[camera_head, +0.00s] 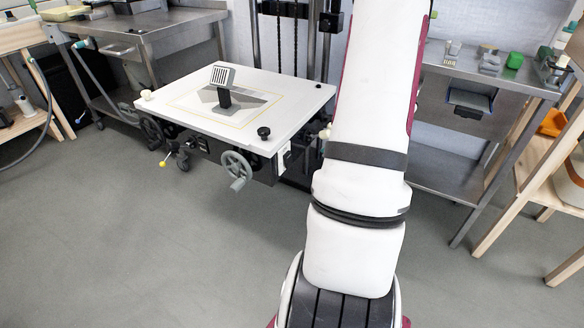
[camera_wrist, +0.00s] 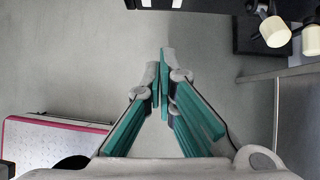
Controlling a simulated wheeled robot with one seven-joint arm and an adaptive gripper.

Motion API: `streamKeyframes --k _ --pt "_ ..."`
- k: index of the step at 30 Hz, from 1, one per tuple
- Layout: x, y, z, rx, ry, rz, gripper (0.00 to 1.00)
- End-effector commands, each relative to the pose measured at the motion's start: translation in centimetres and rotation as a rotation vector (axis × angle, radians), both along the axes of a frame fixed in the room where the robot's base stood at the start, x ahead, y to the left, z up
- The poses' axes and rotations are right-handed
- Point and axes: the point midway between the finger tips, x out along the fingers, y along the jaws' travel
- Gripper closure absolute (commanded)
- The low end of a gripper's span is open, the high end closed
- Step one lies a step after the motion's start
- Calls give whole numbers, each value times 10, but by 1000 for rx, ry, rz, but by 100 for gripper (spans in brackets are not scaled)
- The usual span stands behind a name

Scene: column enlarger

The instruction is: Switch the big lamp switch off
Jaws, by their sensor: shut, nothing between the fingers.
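The white baseboard (camera_head: 300,92) of the column enlarger stands left of my arm in the head view. A small white fitting (camera_head: 286,158) sits on its right front side. It may be the big lamp switch, but it is too small to tell, and so is its position. In the wrist view a white piece (camera_wrist: 155,4) is cut off at the top edge; I cannot tell what it is. My gripper (camera_wrist: 163,62) is shut and empty in the wrist view, with grey floor behind its fingertips. In the head view my own arm hides it.
A grey handwheel (camera_head: 237,168) and a black knob (camera_head: 264,132) are at the baseboard's front. A steel bench (camera_head: 440,180) stands to the right. Pale cylindrical knobs (camera_wrist: 275,31) are at the wrist view's upper right. The floor in front (camera_head: 150,250) is clear.

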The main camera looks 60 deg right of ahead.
Motion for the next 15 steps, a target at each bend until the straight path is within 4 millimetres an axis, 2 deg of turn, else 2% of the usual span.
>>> streamKeyframes --k 4,15 --pt "-6 -6 -4 10 3 -37 100" --pt "-4 -6 -7 10 3 -33 100"
